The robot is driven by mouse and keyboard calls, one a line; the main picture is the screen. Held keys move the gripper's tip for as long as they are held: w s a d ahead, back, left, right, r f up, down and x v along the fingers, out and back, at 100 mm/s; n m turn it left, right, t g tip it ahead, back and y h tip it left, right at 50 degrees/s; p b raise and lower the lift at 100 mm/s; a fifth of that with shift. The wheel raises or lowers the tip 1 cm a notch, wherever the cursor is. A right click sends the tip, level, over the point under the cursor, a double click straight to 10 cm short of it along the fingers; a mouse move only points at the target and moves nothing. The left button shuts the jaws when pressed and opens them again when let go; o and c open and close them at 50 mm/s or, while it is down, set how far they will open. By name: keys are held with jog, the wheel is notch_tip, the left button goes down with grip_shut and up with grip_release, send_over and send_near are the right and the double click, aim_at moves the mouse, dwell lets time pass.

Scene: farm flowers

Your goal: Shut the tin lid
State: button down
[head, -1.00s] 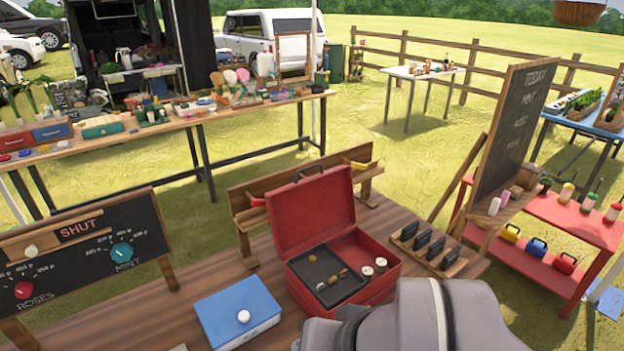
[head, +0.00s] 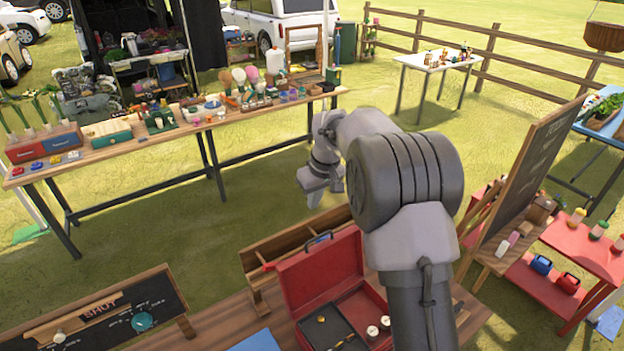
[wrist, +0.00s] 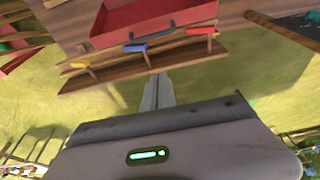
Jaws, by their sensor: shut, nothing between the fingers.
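The red tin (head: 378,300) stands on the near wooden table with its lid (head: 318,277) raised open at the back. A dark tray (head: 335,330) with small items and round pale pieces lies inside it. My gripper (head: 318,203) is beyond the tin and its lid, in the air over the grass, apart from both. In the wrist view, the shut, empty fingers (wrist: 158,82) point toward the wooden rack behind the tin. The red lid (wrist: 130,22) with its dark handle shows beyond them. My arm hides the tin's right side in the head view.
A wooden rack (head: 290,240) stands right behind the lid; the wrist view shows yellow, blue and red handles (wrist: 135,48) on it. A chalkboard (head: 130,310) is at left, another (head: 535,170) at right. A blue box (head: 252,342) lies left of the tin.

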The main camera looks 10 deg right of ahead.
notch_tip(320, 180, down, 10)
jog(key=shift+s+d, duration=0.3)
jog(key=shift+s, duration=0.15)
jog(key=shift+s+f+b, duration=0.1)
jog(key=shift+f+b, duration=0.05)
jog(key=shift+b, duration=0.4)
